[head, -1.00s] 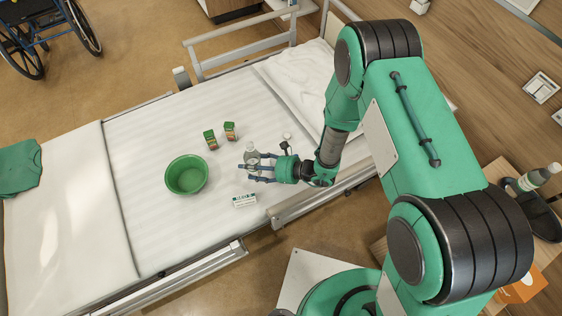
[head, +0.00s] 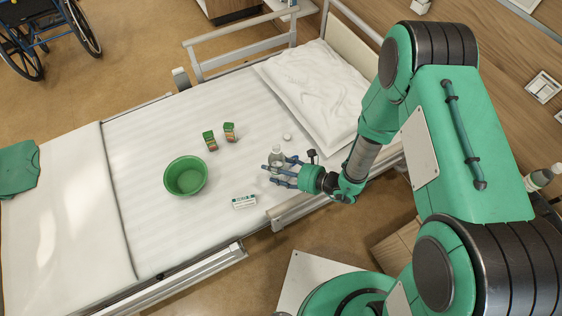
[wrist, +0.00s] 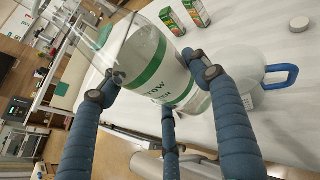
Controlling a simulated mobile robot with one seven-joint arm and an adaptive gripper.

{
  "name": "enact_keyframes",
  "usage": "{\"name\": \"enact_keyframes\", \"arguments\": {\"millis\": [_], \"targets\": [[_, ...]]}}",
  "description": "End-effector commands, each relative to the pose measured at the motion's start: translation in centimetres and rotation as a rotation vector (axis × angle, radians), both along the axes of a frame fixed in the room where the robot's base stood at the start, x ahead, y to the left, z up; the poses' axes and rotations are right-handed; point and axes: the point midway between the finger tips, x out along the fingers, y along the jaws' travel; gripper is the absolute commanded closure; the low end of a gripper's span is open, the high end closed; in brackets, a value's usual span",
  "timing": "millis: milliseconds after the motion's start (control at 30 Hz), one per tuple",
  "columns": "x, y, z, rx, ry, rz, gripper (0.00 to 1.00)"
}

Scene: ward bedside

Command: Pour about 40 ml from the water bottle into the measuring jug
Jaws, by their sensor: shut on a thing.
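The clear water bottle with a green-and-white label (wrist: 157,65) is between the blue fingers of my gripper (wrist: 165,95), which is shut on it. In the head view, the bottle (head: 277,153) shows at my gripper (head: 281,172), above the bed. The measuring jug, clear with a blue handle (wrist: 281,77), stands on the bed just beyond the bottle in the wrist view. The bottle partly covers the jug's body. I cannot make the jug out surely in the head view, nor tell the water level in either.
A green basin (head: 186,176) stands left of my gripper on the bed. Two small cartons (head: 210,140) stand behind it, and a small white-green box (head: 244,202) lies in front. A white round item (head: 287,137) and a pillow (head: 320,95) lie beyond. A bed rail (head: 310,203) runs along the near side.

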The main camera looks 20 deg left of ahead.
Motion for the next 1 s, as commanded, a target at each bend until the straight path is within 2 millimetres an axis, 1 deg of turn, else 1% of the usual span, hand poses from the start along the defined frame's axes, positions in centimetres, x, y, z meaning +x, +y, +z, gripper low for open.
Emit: {"name": "enact_keyframes", "arguments": {"millis": [267, 467, 733, 833, 1000], "targets": [[-0.2, 0.0, -0.9, -0.007, 0.070, 0.001, 0.73], [-0.6, 0.0, -2.5, -0.016, 0.179, 0.000, 0.73], [-1.0, -0.1, -3.6, -0.031, 0.354, 0.001, 0.73], [-1.0, -0.1, -3.3, -0.038, 0.417, 0.000, 0.73], [-1.2, -0.1, -3.4, -0.047, 0.529, 0.000, 0.73]]}}
